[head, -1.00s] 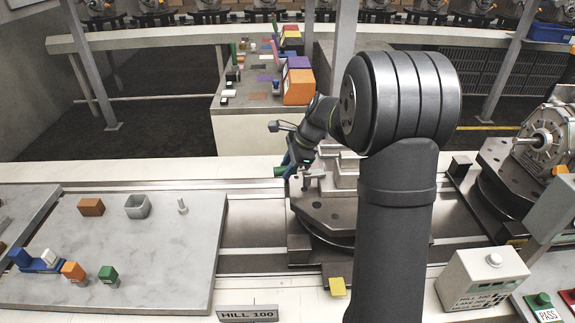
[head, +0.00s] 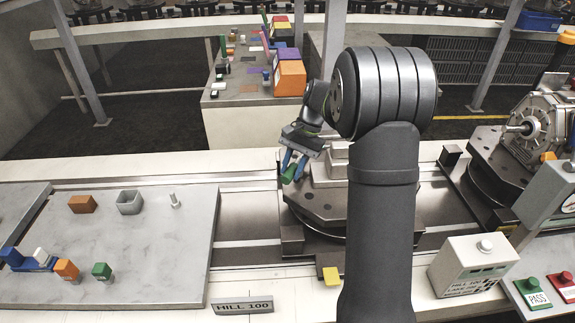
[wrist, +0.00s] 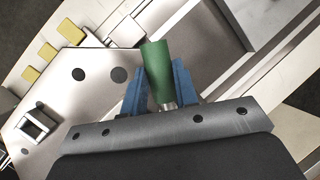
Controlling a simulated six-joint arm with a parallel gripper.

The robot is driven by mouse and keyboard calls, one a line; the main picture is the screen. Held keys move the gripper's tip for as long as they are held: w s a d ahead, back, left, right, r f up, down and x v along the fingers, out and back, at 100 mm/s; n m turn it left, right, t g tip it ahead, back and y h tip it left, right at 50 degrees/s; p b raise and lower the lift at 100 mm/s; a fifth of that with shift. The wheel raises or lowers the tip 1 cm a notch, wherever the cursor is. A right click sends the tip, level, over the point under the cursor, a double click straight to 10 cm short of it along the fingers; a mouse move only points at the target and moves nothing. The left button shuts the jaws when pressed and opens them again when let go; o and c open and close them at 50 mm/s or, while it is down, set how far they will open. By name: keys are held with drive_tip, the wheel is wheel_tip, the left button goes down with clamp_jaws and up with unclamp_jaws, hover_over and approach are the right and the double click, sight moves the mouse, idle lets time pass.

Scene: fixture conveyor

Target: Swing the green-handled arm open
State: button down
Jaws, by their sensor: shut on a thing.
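The green handle (head: 289,174) sits at the left edge of the grey fixture (head: 330,208), partly hidden by my fingers. My gripper (head: 294,166) is shut on it, with one blue finger on each side. In the wrist view the green handle (wrist: 155,66) stands out between the two blue fingers of my gripper (wrist: 158,90), with a short metal piece at its lower end. The rest of the swinging arm is hidden behind my gripper and my arm.
A second fixture with a motor-like part (head: 530,125) stands at the right. A grey board (head: 150,250) with small blocks lies at the left. A control box (head: 473,266) and a PASS button (head: 532,285) are at the front right.

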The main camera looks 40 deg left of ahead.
drive_tip(key=shift+w+d+n+h, duration=0.3)
drive_tip(key=shift+d+n+h, duration=0.15)
drive_tip(key=shift+n, duration=0.55)
drive_tip(key=shift+w+d+n+h, duration=0.25)
drive_tip(key=shift+d+n+h, duration=0.15)
drive_tip(key=shift+n, duration=0.6)
drive_tip(key=shift+d, duration=0.1)
drive_tip(key=c, duration=1.1)
unclamp_jaws()
drive_tip(key=shift+r, duration=0.1)
drive_tip(key=v, duration=1.2)
drive_tip(key=x, duration=1.2)
